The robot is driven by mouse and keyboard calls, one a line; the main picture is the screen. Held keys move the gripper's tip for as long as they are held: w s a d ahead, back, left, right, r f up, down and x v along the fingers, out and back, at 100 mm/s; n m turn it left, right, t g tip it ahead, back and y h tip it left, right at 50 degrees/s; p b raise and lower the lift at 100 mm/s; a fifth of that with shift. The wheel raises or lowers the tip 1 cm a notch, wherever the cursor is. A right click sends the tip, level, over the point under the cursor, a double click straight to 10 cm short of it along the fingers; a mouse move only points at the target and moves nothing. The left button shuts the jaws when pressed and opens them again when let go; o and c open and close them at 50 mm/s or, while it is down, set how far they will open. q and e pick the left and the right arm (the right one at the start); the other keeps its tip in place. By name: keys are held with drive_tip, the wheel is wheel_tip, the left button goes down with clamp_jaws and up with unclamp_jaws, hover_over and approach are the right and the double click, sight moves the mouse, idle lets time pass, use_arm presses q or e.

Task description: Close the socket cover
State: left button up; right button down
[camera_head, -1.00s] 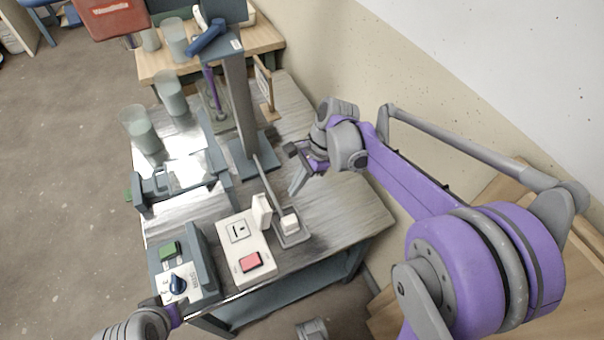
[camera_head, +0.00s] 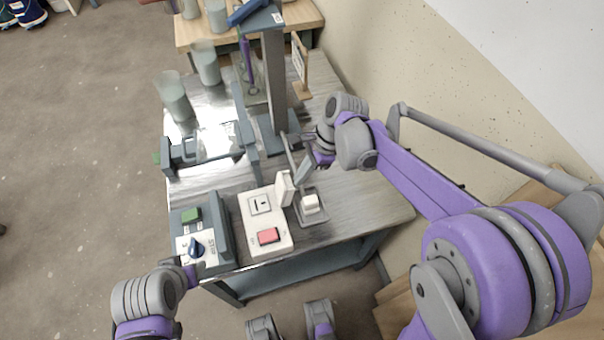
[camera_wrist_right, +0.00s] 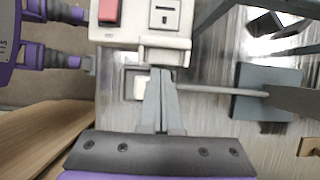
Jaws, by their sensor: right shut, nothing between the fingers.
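The white socket box (camera_head: 265,225) lies on the grey bench, with a slotted socket (camera_head: 260,204) and a red button (camera_head: 268,236). The white socket cover (camera_head: 284,188) stands up, open, at the box's right edge beside the socket. In the right wrist view the cover (camera_wrist_right: 163,57) shows edge-on, below the socket. My right gripper (camera_head: 301,174) is shut and empty, its tips just right of the cover. In the wrist view the gripper tips (camera_wrist_right: 160,76) lie close to the cover; I cannot tell if they touch. My left gripper (camera_head: 191,274) is low at the bench's front left, its fingers unclear.
A white block (camera_head: 310,203) on a grey plate stands right of the cover, close to my right gripper. A thin grey bar (camera_wrist_right: 222,90) runs near the fingers towards the grey column (camera_head: 272,85).

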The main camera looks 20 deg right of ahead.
drive_tip(key=shift+a+r+h, duration=0.2)
drive_tip(key=shift+a+h, duration=0.05)
drive_tip(key=shift+h, duration=0.05)
